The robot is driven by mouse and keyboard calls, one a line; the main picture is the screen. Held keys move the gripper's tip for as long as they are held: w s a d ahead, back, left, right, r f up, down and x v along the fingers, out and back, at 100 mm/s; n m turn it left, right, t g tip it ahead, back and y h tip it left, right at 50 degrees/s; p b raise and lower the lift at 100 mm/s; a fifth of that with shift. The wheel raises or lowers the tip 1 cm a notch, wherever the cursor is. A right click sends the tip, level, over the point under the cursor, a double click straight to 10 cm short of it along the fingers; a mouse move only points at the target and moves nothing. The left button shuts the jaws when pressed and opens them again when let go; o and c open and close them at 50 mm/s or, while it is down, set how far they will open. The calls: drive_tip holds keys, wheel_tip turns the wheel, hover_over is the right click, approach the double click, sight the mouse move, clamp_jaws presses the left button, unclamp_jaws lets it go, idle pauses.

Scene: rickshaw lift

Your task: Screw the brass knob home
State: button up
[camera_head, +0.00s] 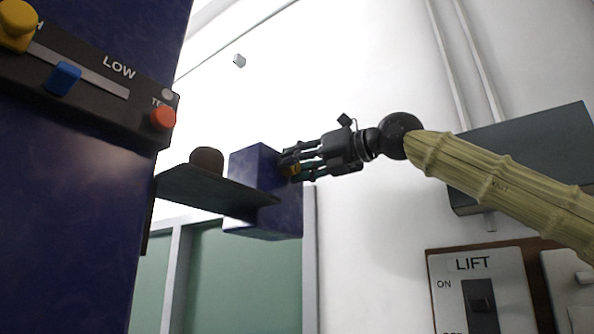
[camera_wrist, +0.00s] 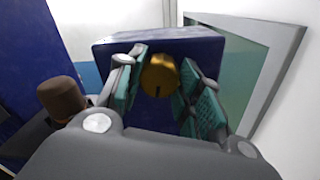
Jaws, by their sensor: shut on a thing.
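The brass knob (camera_wrist: 160,74) is round and gold, with a dark slot or mark on its face. It sits at the face of a dark blue box (camera_wrist: 212,52), between my gripper's teal-padded fingers. My gripper (camera_head: 291,168) reaches in from the right in the head view and is shut on the knob (camera_head: 294,170). The gripper also shows in the wrist view (camera_wrist: 158,88), with the fingers on either side of the knob. The blue box also shows in the head view (camera_head: 262,215). The knob's shank, and any gap behind it, is hidden.
A dark shelf (camera_head: 215,191) beside the box holds a brown rounded object (camera_head: 206,159). A blue panel with sliders and a red button (camera_head: 162,118) stands at left. A LIFT switch plate (camera_head: 481,300) and a grey box (camera_head: 530,150) are at right.

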drive_tip(key=m+b, duration=0.1)
drive_tip(key=m, duration=0.2)
drive_tip(key=m+b, duration=0.1)
drive_tip(key=m, duration=0.1)
drive_tip(key=shift+d+r+m+t+b, duration=0.2)
drive_tip(key=shift+m+t+b, duration=0.1)
drive_tip(key=shift+m+b, duration=0.1)
drive_tip(key=shift+o, duration=0.2)
drive_tip(key=shift+w+m+b, duration=0.1)
drive_tip(key=shift+m+b, duration=0.8)
drive_tip(key=shift+m, duration=1.1)
drive_tip(key=shift+a+f, duration=0.15)
drive_tip(key=shift+f, duration=0.05)
drive_tip(key=o, duration=1)
drive_tip(key=v, duration=1.2)
